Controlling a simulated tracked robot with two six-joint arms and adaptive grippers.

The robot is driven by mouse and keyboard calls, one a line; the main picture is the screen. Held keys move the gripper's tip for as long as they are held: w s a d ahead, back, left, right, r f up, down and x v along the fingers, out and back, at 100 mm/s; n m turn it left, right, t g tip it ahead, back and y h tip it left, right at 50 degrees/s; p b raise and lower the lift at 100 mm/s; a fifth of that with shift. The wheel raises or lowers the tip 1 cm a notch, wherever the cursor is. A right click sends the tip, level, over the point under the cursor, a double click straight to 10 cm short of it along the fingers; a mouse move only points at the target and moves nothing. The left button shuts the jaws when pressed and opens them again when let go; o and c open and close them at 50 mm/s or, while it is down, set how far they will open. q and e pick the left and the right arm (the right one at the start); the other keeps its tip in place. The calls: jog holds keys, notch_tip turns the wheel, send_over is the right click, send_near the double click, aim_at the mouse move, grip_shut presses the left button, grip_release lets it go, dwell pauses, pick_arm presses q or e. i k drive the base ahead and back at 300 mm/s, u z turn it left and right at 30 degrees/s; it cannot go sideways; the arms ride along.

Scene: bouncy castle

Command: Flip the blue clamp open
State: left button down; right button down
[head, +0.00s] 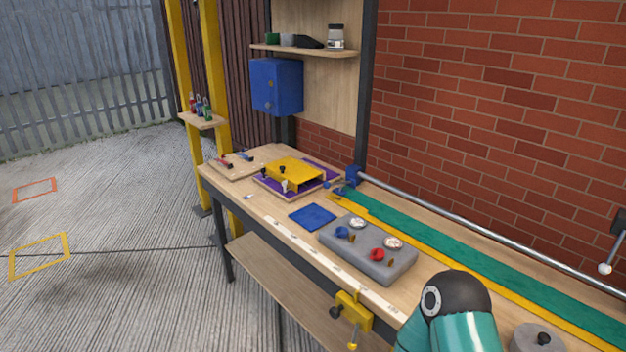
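On the far left end of the workbench (285,222), a wooden board (232,172) carries a small blue-handled fitting (245,156) and a red-handled one (225,163). The blue one looks like a small clamp with its handle lying low, but it is too small to tell whether it is open or shut. A blue bracket (353,175) also holds the near-wall end of a metal pipe. A teal arm link of mine with a dark joint shows at the bottom right. Neither of my grippers is in view.
A yellow fixture (295,171) on a purple mat stands beside the board. A blue pad (312,216) and a grey block (367,252) with blue and red knobs lie nearer. A yellow vise (352,311) juts from the front edge. A metal pipe (470,225) runs along the brick wall.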

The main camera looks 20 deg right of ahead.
aim_at(327, 185)
jog(key=z, duration=0.2)
jog(key=i, duration=0.6)
jog(key=u, duration=0.1)
jog(key=k, duration=0.2)
jog(key=u, duration=0.15)
